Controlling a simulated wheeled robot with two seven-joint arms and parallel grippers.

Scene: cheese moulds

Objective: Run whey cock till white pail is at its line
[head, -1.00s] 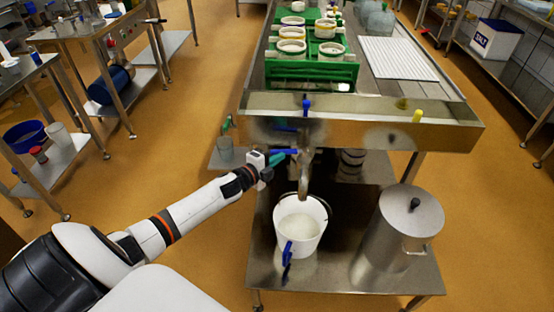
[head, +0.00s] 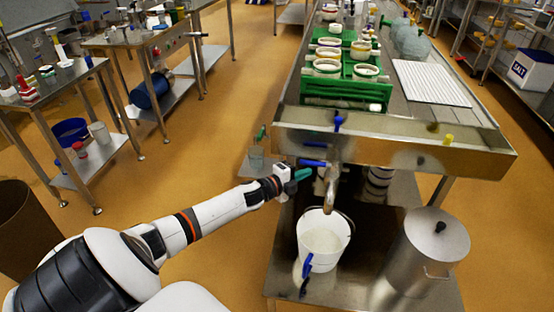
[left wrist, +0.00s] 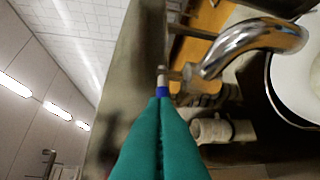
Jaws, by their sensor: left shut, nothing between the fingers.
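The whey cock (head: 333,188) is a bent metal spout under the front of the drain table. Its blue lever (head: 313,163) points left. The white pail (head: 306,228) stands upright below the spout, with pale liquid (head: 323,240) inside. I cannot make out its line or a stream clearly. My left gripper (head: 304,173) has green fingers, shut and empty, close to the lever's end. In the left wrist view the closed fingers (left wrist: 160,110) reach towards the blue lever tip (left wrist: 162,91); touching or not, I cannot tell. The spout (left wrist: 250,42) and pail rim (left wrist: 285,108) are at right. My right gripper is not in view.
A lidded metal can (head: 428,250) stands right of the pail on the low shelf (head: 290,285). A blue item (head: 307,265) hangs at the pail's front. Moulds in a green rack (head: 345,92) sit on the table above.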

